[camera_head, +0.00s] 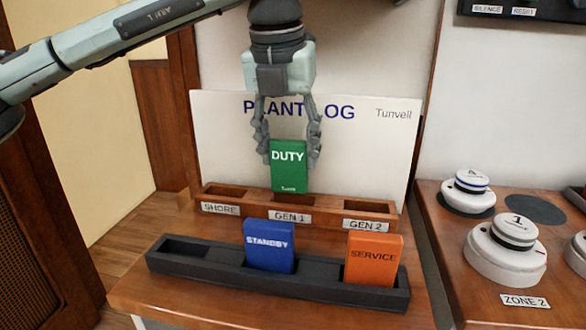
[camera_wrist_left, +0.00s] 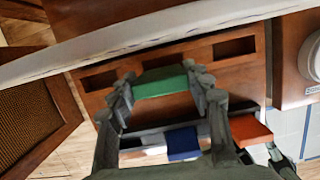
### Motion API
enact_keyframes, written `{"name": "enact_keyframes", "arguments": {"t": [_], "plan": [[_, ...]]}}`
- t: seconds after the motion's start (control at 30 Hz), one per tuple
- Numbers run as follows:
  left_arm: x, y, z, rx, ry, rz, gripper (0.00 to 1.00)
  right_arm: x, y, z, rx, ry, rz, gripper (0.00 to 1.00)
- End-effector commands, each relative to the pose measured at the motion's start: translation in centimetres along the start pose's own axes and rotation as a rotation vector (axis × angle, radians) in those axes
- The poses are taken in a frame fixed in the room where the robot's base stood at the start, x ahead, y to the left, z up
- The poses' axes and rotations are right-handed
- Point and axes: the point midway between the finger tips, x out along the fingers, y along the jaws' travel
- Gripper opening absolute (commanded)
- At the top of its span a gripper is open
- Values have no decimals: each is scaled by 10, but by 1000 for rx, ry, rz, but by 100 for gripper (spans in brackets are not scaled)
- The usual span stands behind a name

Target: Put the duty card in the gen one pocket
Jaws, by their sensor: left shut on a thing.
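The green duty card (camera_head: 289,172) is upright between the fingers of my left gripper (camera_head: 291,152), which is shut on it. In the head view its lower edge shows just above the wooden rack (camera_head: 336,222), in line with the middle pocket, above the GEN 1 label (camera_head: 290,216). Whether the edge is inside the pocket cannot be told. In the left wrist view the card (camera_wrist_left: 160,82) lies between the fingertips, and part of the middle pocket (camera_wrist_left: 164,61) shows beside it.
The SHORE (camera_head: 221,208) and GEN 2 (camera_head: 366,225) pockets look empty. In front, a dark tray (camera_head: 200,262) holds a blue standby card (camera_head: 269,246) and an orange service card (camera_head: 374,260); its left slot is empty. A white plant log board (camera_head: 385,150) stands behind. Detectors (camera_head: 505,250) sit at right.

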Motion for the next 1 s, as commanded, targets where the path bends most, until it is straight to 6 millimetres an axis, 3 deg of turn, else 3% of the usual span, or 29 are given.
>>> {"name": "enact_keyframes", "arguments": {"t": [0.17, 0.47, 0.87, 0.9, 1.0], "plan": [[10, -5, 5, 0, 1, 0, 20, 4, -1, 1, 0, -2, -2, 40], [45, -3, -4, -1, 1, 0, 20, 12, -2, 6, 1, -9, -8, 40], [49, -4, -5, -1, 0, 0, 20, 12, -3, 6, 0, -11, -6, 40], [48, -4, -5, -1, 0, 0, 54, 8, -2, 3, 0, -6, -6, 40], [48, -4, -5, -1, 0, 0, 66, 6, -2, 0, 0, 3, -6, 40]]}}
